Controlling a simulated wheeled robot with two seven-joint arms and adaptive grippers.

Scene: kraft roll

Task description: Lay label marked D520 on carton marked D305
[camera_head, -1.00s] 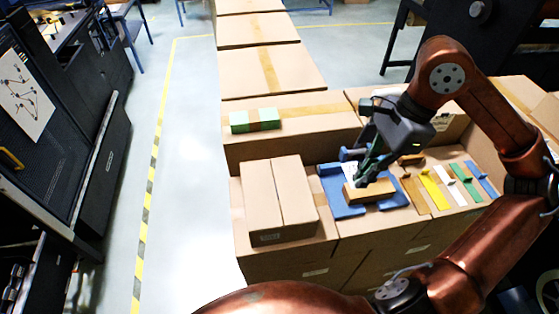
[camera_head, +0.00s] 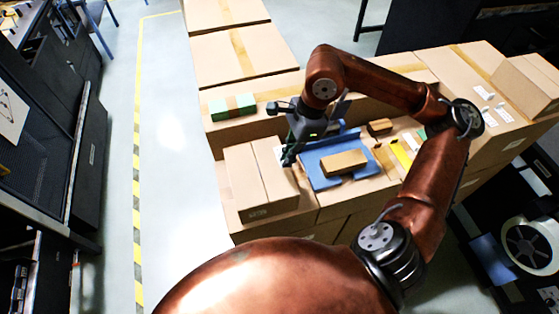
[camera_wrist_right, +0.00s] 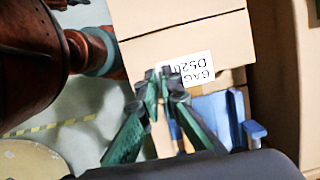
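A white label (camera_wrist_right: 188,68) printed "BAG D520" is pinched at the tips of my right gripper (camera_wrist_right: 164,76) in the wrist view. In the head view my right gripper (camera_head: 288,160) is at the right edge of a carton (camera_head: 246,180) with a taped seam. A bit of the label (camera_head: 279,153) shows white beside the fingers. I cannot tell if the label touches the carton. This carton has a small marking on its front, too small to read, so I cannot tell which carton is D305. My left gripper is not in view.
A blue tray (camera_head: 318,172) with a brown block (camera_head: 344,163) stands right of the gripper. Yellow strips (camera_head: 401,154) lie further right. Several white labels (camera_head: 489,117) lie on a carton at the right.

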